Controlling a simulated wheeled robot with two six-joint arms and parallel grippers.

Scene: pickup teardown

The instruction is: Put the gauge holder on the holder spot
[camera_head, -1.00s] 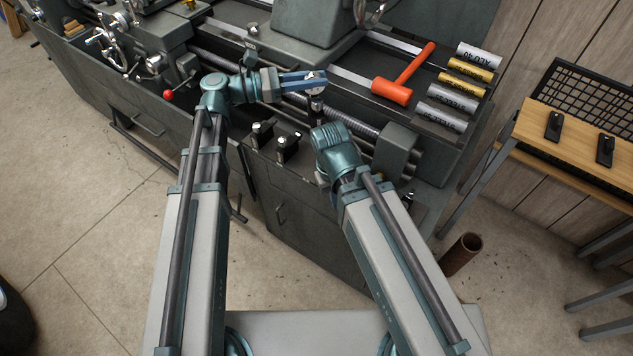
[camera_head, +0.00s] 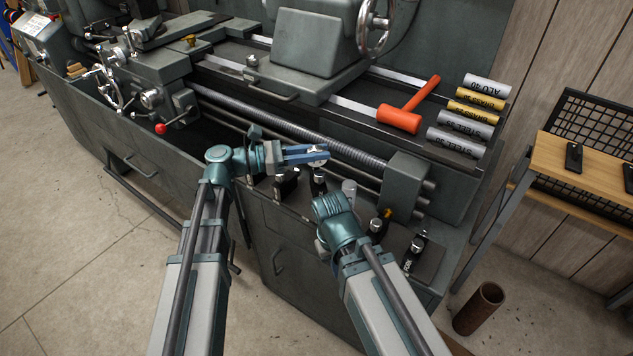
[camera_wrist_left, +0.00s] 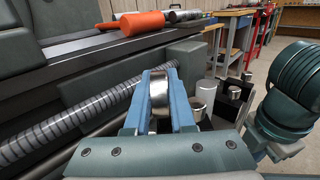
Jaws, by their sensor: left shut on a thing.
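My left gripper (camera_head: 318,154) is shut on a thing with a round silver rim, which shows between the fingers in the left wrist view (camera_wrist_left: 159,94). In the head view a dark body (camera_head: 318,182) shows just below the fingertips; it looks like the gauge holder, but I cannot tell whether it hangs free or touches the ledge. Other black holders (camera_head: 286,186) stand to its left. My right arm is folded to the right of it, and its fingers are hidden.
The lathe's lead screw (camera_head: 300,132) and grey end block (camera_head: 404,180) lie behind the gripper. An orange mallet (camera_head: 400,118) and several labelled bars (camera_head: 459,133) lie on top. A wooden table (camera_head: 585,180) is at right.

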